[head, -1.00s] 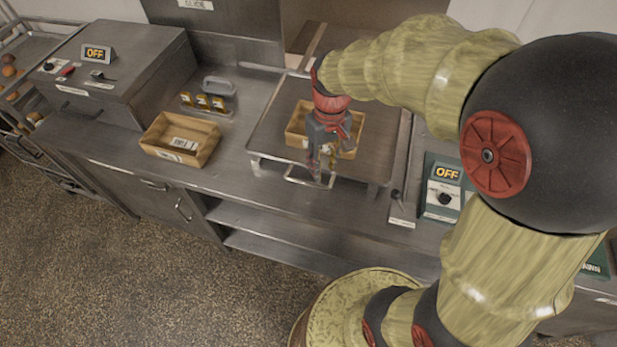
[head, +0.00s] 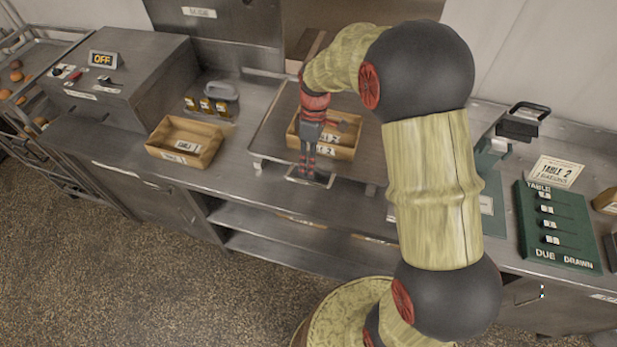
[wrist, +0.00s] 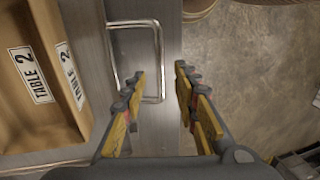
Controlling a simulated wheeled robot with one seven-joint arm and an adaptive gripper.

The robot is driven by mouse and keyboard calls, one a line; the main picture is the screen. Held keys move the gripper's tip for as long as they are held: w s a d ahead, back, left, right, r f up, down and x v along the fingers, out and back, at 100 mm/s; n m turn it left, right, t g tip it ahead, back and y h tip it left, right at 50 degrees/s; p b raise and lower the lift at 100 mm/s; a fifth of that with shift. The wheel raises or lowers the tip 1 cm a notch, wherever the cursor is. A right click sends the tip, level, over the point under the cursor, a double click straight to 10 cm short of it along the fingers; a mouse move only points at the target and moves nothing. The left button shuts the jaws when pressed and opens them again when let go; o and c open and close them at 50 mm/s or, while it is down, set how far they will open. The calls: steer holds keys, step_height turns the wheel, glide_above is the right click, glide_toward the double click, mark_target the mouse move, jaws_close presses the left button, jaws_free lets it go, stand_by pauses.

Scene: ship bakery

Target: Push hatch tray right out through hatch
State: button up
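The metal hatch tray (head: 268,138) lies on the counter in front of the hatch opening (head: 302,42). It carries a wooden box (head: 346,152) labelled "TABLE 2". The tray's wire handle (wrist: 158,60) sticks out from its front edge. My gripper (head: 308,174) points down at the handle. In the wrist view my gripper (wrist: 163,88) is open, with the handle's outer bar showing in the gap between its fingers. I cannot tell whether a finger touches the bar. My arm hides the tray's right part and part of the hatch.
A second wooden box (head: 184,142) stands on the counter left of the tray. A metal machine (head: 125,80) with an "OFF" sign is farther left. A green "DUE DRAWN" board (head: 556,228) and a "TABLE 2" card (head: 557,172) lie at right. Open floor (head: 120,270) lies in front.

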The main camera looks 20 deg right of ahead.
steer(key=x, duration=0.5)
steer(key=shift+f, duration=0.35)
steer(key=shift+c, duration=1.4)
jaws_close()
